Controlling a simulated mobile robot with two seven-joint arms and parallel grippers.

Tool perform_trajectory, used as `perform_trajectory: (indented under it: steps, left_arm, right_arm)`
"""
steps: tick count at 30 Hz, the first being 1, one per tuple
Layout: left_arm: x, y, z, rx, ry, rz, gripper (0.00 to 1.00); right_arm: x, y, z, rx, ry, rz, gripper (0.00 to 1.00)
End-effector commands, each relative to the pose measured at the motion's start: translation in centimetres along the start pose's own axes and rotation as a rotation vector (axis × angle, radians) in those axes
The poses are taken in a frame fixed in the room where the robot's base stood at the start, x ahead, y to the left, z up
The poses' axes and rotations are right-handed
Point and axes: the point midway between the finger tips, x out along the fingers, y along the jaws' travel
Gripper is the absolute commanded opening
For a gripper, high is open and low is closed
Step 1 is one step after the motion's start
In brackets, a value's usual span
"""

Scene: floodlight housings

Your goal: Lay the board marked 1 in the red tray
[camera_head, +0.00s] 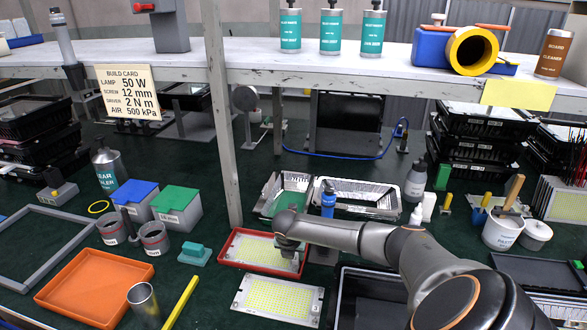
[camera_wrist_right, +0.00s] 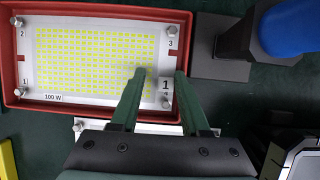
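A board (camera_head: 255,252) lies flat inside the red tray (camera_head: 256,270) in the head view. In the right wrist view the same board (camera_wrist_right: 85,60) carries a "1" tag at its right end and a "100 W" label, with numbered corner posts in the tray (camera_wrist_right: 8,65). My right gripper (camera_head: 289,249) is over the tray's right end. In the wrist view its fingers (camera_wrist_right: 160,75) are apart, on either side of the "1" tag; I cannot tell whether they touch the board. My left gripper is not in view.
A second board (camera_head: 278,299) lies on the green bench in front of the tray. An orange tray (camera_head: 92,284) is at left, with a metal cup (camera_head: 143,299) and yellow bar (camera_head: 181,300) beside it.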

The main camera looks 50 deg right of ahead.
Motion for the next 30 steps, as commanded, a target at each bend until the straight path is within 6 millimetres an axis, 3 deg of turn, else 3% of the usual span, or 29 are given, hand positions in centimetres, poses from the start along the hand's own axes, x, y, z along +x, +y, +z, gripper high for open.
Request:
perform_trajectory:
  steps: [14, 30]
  left_arm:
    - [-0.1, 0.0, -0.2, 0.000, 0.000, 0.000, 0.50]
    - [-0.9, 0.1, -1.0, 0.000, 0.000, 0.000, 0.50]
  right_arm:
    - [-0.8, -0.2, 0.1, -0.001, 0.000, -0.006, 0.59]
    - [-10.5, -0.1, 0.1, -0.002, -0.003, -0.001, 0.59]
